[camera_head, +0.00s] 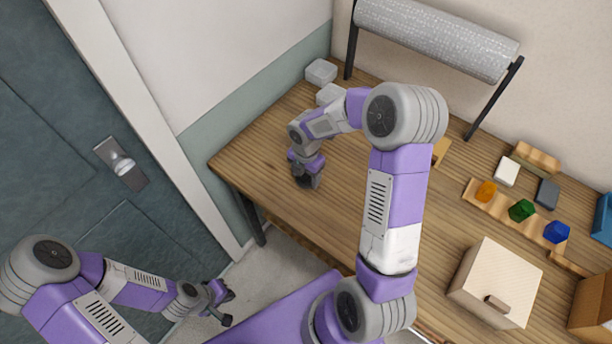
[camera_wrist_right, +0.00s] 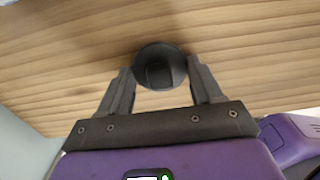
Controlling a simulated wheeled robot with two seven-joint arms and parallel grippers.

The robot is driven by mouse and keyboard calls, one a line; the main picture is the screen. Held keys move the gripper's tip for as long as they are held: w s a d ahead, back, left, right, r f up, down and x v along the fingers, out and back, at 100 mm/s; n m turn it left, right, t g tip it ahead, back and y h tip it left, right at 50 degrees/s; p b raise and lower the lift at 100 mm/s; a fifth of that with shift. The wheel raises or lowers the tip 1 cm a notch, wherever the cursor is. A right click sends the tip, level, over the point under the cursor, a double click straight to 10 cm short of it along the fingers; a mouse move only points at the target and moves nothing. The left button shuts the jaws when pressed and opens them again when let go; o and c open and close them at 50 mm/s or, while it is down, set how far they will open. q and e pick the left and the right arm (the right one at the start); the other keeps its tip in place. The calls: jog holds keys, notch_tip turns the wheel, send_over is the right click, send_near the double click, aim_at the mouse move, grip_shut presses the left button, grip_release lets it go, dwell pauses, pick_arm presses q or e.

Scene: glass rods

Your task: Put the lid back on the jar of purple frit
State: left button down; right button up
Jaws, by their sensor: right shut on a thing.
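My right gripper (camera_head: 307,182) is over the left part of the wooden table, pointing down. In the right wrist view its two fingers (camera_wrist_right: 160,82) are closed on a round, dark lid-like piece (camera_wrist_right: 148,50) with a flat raised block on it. The wood shows behind the piece; I cannot tell how far it is from the table. I cannot make out a jar of purple frit in either view; my right arm covers part of the table. My left gripper (camera_head: 224,303) is off the table at the lower left, fingers apart and empty.
A wooden rack (camera_head: 505,215) holds orange (camera_head: 486,191), green (camera_head: 521,210) and blue (camera_head: 557,232) pieces. A pale wooden box (camera_head: 497,281) stands at the right front. Whitish blocks (camera_head: 321,72) sit at the back left, near a silvery roll (camera_head: 436,38) on black legs. The table's left front is clear.

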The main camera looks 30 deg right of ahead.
notch_tip(320, 180, up, 9)
jog(key=shift+d+r+p, duration=0.1)
jog(key=shift+d+p, duration=0.05)
jog(key=shift+p, duration=1)
jog(key=s+d+r+m+p, duration=0.15)
jog(key=s+d+p, duration=0.35)
jog(key=d, duration=0.5)
jog(key=s+d+r+m+p, duration=0.1)
jog(key=s+d+m+p, duration=0.15)
jog(key=d+p, duration=0.5)
jog(key=s+d+r+m+p, duration=0.15)
jog(key=s+d+p, duration=0.3)
jog(key=d, duration=0.65)
notch_tip(320, 180, down, 6)
jog(key=b, duration=0.5)
jog(key=shift+s+d+f, duration=0.15)
jog(key=shift+f, duration=0.1)
jog(key=shift+n, duration=0.25)
jog(key=shift+f, duration=0.1)
